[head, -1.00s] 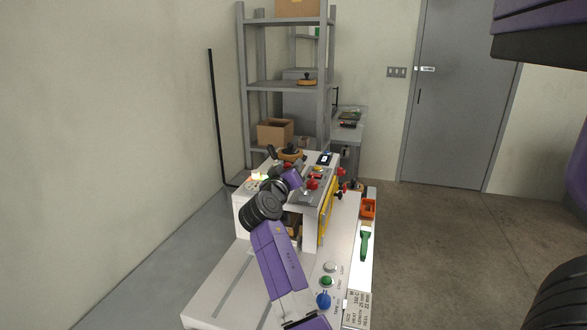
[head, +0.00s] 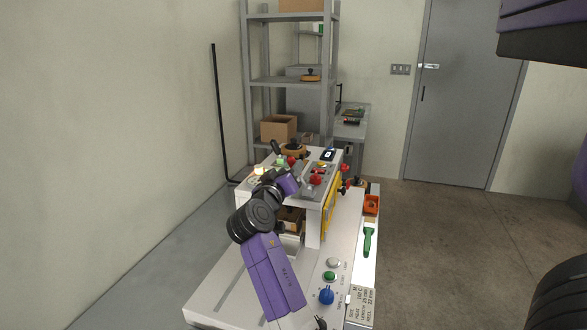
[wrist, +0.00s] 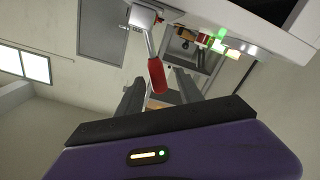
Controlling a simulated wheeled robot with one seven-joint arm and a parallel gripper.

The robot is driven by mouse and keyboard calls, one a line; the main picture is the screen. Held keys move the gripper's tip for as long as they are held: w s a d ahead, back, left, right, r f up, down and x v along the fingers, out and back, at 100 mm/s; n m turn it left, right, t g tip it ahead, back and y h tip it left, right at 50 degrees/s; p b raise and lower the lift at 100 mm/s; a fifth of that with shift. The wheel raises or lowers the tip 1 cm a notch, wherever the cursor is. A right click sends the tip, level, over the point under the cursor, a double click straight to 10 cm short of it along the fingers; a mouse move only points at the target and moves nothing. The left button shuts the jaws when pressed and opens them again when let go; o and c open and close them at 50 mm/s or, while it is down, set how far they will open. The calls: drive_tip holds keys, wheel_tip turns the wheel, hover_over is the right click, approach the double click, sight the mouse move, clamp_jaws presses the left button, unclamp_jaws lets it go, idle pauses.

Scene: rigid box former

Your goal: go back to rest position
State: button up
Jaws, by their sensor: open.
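My arm (head: 272,280) reaches over the white box-forming machine (head: 205,293) in the head view. The purple end of the arm (head: 288,184) is beside the machine's raised top, left of a red knob (head: 316,179). My gripper (wrist: 158,92) is open in the wrist view, with a dark finger on each side. A lever with a red handle (wrist: 157,76) appears between the fingers in the picture. I cannot tell how far beyond them it is, and no grip on it shows. The fingertips cannot be made out in the head view.
The machine's front panel carries a green button (head: 329,276) and a blue knob (head: 327,296). A green-handled brush (head: 368,240) and an orange bin (head: 371,205) are at its right side. A grey shelf (head: 290,80) stands behind. The floor to the right (head: 430,250) is clear.

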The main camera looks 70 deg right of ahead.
drive_tip(key=shift+s+a, duration=0.1)
drive_tip(key=shift+a, duration=0.8)
